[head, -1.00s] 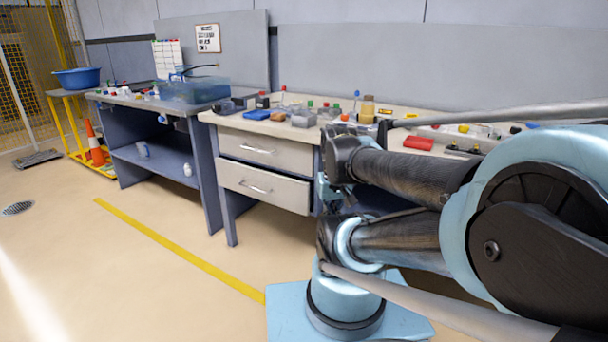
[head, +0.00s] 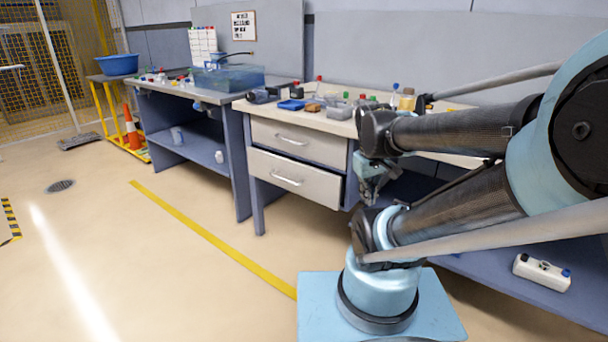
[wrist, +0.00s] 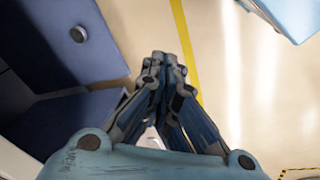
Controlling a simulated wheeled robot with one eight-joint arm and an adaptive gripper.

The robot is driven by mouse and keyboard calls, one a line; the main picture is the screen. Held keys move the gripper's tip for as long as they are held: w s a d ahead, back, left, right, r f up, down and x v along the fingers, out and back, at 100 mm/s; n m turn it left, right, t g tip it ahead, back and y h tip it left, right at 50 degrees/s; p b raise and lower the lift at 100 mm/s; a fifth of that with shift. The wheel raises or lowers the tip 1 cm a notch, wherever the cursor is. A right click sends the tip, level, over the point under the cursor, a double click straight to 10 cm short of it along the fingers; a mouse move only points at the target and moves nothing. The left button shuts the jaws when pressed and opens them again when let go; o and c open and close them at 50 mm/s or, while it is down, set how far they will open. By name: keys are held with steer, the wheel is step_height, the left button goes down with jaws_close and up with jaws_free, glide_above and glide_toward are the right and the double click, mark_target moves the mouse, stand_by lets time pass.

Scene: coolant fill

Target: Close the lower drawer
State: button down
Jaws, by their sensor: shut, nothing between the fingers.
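The lower drawer (head: 293,182) has a pale front with a metal bar handle (head: 286,180). It sits in the workbench under the upper drawer (head: 298,143), and its front stands out slightly from the bench. My gripper (head: 366,197) hangs beside the drawer's right end in the head view, partly hidden by my arm; I cannot tell the gap between them. In the wrist view my gripper (wrist: 163,58) has its fingertips together with nothing between them, above the floor.
A blue side bench (head: 190,140) stands left, with a small white item (head: 219,157) on its lower shelf. A white container with a blue cap (head: 542,272) lies on the low shelf at right. The floor around the yellow line (head: 205,235) is clear.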

steer(key=w+a+r+n+t+h, duration=0.1)
steer(key=w+a+n, duration=0.4)
steer(key=w, duration=0.4)
steer(key=w+a+r+n+t+h, duration=0.1)
steer(key=w+a+n+h, duration=0.15)
steer(key=w+n, duration=0.6)
steer(key=w+a+f+n+t+h, duration=0.1)
steer(key=w+a+f+n, duration=0.35)
steer(key=w+a, duration=0.3)
steer(key=w+a+f+n+t, duration=0.2)
steer(key=w+a+f+n, duration=0.3)
steer(key=a, duration=0.4)
steer(key=n, duration=0.1)
glide_toward(310, 175)
steer(key=shift+x, duration=2.35)
